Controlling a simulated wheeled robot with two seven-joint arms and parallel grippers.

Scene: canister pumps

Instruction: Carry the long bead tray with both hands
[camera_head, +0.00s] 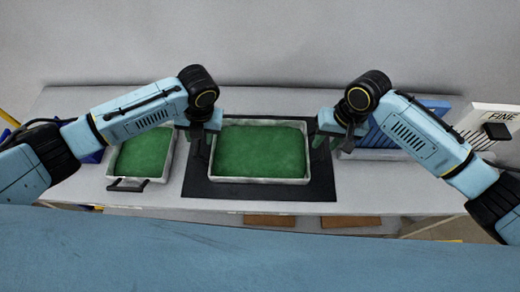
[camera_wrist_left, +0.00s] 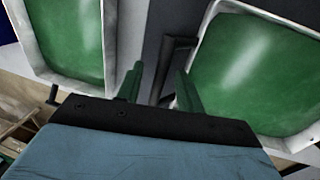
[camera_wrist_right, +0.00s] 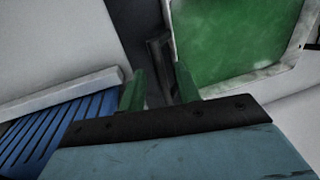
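The long bead tray (camera_head: 262,181), a pale tray filled with green beads, sits level in the middle of the counter on a dark mat. A dark handle stands at each end; the left one (camera_wrist_left: 168,60) shows in the left wrist view and the right one (camera_wrist_right: 156,58) in the right wrist view. My left gripper (camera_wrist_left: 158,88) is open with green fingers either side of the left handle. My right gripper (camera_wrist_right: 160,88) is open, its fingers either side of the right handle. I see gaps between fingers and handles. How deep the handles sit between the fingers is unclear.
A smaller green-filled tray (camera_head: 140,181) with a dark front handle (camera_head: 127,186) stands close on the left. A blue ribbed rack (camera_head: 385,138) and a white "FINE" panel (camera_head: 490,117) are on the right. The dark mat (camera_head: 260,193) borders the long tray.

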